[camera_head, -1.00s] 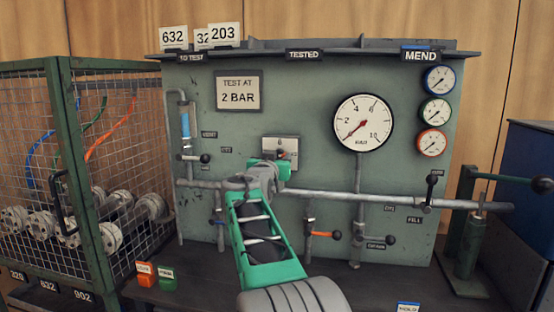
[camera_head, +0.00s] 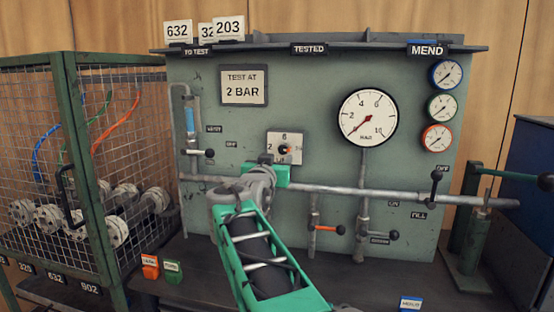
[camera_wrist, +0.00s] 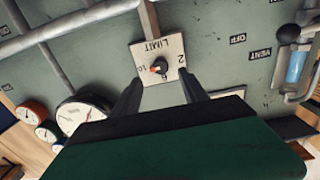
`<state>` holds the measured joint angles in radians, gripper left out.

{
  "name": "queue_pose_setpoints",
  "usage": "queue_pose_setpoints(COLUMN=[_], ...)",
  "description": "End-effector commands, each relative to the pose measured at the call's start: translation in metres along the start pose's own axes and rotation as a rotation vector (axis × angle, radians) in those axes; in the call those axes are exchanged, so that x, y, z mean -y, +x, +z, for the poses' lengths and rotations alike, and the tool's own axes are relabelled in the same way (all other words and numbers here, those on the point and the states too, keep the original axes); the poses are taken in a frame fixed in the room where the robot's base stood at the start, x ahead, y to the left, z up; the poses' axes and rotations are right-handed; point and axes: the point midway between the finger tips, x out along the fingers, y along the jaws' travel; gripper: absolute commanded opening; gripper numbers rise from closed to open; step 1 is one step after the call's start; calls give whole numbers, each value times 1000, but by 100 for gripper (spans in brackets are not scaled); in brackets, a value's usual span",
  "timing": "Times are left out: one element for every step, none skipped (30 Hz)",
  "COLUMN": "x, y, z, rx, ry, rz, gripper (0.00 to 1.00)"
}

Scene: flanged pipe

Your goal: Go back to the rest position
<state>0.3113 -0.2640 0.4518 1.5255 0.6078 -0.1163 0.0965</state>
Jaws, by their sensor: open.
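My gripper (camera_wrist: 163,98) is open in the wrist view, its two dark fingers apart with nothing between them. Beyond the fingertips is the square limit plate (camera_wrist: 158,57) with a dark knob (camera_wrist: 158,68) that has an orange mark. I cannot tell the exact gap between fingers and plate. In the head view my green and grey arm reaches up toward the panel, and its wrist end covers the fingers. The limit plate (camera_head: 284,147) and its knob show just above the wrist.
The green test panel (camera_head: 330,85) carries a large gauge (camera_head: 368,117), several small gauges and a long horizontal pipe (camera_head: 400,193). A mesh cage (camera_head: 100,180) with flanged pipes stands left. A hand pump (camera_head: 470,240) stands right.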

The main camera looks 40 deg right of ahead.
Motion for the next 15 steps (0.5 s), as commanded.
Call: queue_pose_setpoints(x=[0, 0, 0, 0, 0, 1, 4, 7, 14, 21, 29, 42, 51, 61, 72], y=[0, 0, 0, 0, 0, -1, -2, -5, -11, -18, -26, -41, -55, -71, -94], z=[0, 0, 0, 0, 0, -2, -4, -6, -9, -11, -13, -13, -13, -11, -7], rx=[0, 0, 0, 0, 0, 5, 14, 28, 62, 96, 137, 204, 259, 320, 400], ry=[0, 0, 0, 0, 0, -1, -2, -3, -9, -15, -23, -39, -52, -70, -97], rz=[0, 0, 0, 0, 0, -4, -11, -22, -43, -66, -93, -137, -174, -213, -265], gripper=[51, 51, 51, 51, 51, 51, 51, 51, 51, 51, 51, 51, 51, 51, 51])
